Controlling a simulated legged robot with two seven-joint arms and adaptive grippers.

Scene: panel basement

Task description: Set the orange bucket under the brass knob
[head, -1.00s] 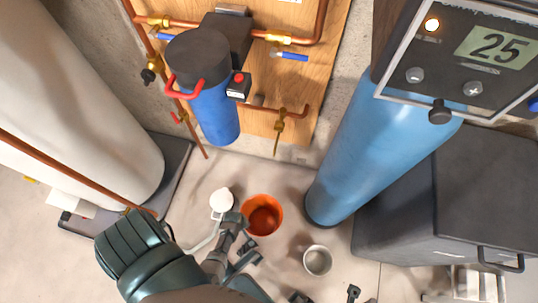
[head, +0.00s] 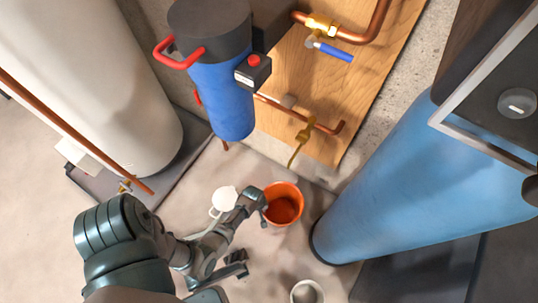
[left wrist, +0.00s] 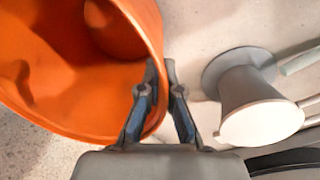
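The orange bucket (head: 284,190) stands upright in the head view, on or very near the floor; I cannot tell which. In the left wrist view the orange bucket (left wrist: 75,110) fills the upper left. My left gripper (head: 256,199) is at its left rim. In the left wrist view its fingers (left wrist: 163,85) are close together on either side of the bucket wall, pinching the rim. A brass fitting with a hanging lever (head: 303,137), possibly the brass knob, is on a copper pipe on the wooden panel, above the bucket in the picture. My right gripper is out of view.
A white-topped object (head: 224,198) stands just left of the bucket, also close in the left wrist view (left wrist: 260,120). A blue cylinder (head: 400,190) rises at the right. A metal cup (head: 306,292) is at the bottom edge. A blue filter (head: 220,95) hangs above.

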